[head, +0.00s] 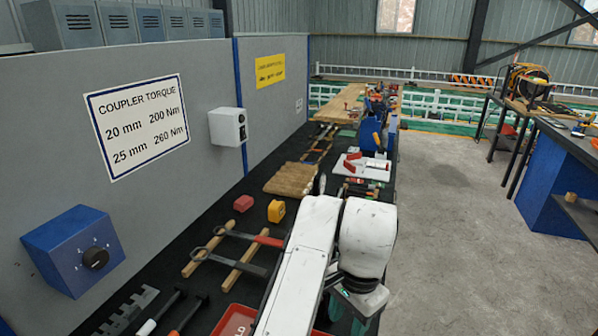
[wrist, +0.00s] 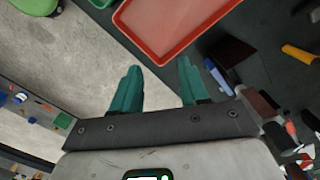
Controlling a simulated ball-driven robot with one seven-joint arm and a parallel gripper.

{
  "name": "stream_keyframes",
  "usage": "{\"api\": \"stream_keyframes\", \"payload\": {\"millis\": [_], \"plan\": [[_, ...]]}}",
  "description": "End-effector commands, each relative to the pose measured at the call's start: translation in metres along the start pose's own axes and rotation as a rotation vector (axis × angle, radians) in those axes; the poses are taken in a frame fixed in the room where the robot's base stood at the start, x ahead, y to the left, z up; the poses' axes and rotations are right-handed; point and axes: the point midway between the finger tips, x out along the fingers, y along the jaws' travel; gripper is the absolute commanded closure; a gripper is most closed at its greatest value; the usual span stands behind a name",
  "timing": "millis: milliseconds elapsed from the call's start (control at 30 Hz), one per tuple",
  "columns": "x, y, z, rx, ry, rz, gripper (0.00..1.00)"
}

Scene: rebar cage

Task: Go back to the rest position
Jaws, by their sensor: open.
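My gripper (wrist: 158,88) shows in the wrist view with its two teal fingers apart and nothing between them. It hangs over the edge where the dark bench top meets the pale floor. In the head view my white arm reaches over the front of the bench, and it hides most of the gripper; only teal parts show below it. A red tray (wrist: 172,22) lies on the bench beyond the fingertips in the wrist view, apart from them. Part of the same tray (head: 234,322) shows at the bottom of the head view.
A blue box with a black knob (head: 73,251) is at the left panel. A white tray (head: 372,173) is further back. The floor right of the bench is clear.

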Motion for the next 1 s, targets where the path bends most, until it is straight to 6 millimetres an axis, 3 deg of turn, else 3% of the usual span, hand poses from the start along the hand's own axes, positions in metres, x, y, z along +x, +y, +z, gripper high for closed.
{"api": "stream_keyframes", "payload": {"millis": [167,300,533,767,867,1000], "plan": [[0.012,0.039,-0.053,-0.003,0.114,0.005,0.56],[0.024,0.084,-0.100,-0.042,0.231,0.024,0.56],[0.047,0.161,-0.145,-0.182,0.374,0.081,0.56],[0.083,0.234,-0.146,-0.380,0.411,0.143,0.56],[0.102,0.263,-0.132,-0.475,0.393,0.158,0.56],[0.132,0.301,-0.098,-0.608,0.334,0.157,0.56]]}}
